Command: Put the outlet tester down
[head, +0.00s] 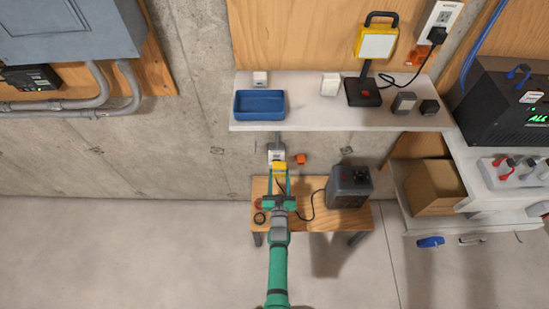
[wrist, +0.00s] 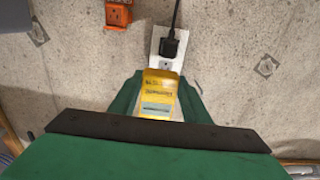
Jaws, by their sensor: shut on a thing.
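The outlet tester (head: 280,166) is yellow with dark lettering and a small pale window. It also shows in the wrist view (wrist: 158,96), between my two green fingers. My gripper (head: 280,172) is shut on it and holds it in front of the concrete wall, above the back of a small wooden table. A white wall outlet (wrist: 168,48) with a black plug in its upper socket lies just beyond the tester. The tester overlaps the lower part of the outlet plate in the picture; I cannot tell whether they touch.
An orange outlet (wrist: 118,14) is on the wall nearby. The wooden table (head: 317,217) holds a dark grey box (head: 350,186) with a cord. A white shelf (head: 308,118) above carries a blue tray (head: 259,105), a yellow work lamp (head: 377,42) and small devices.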

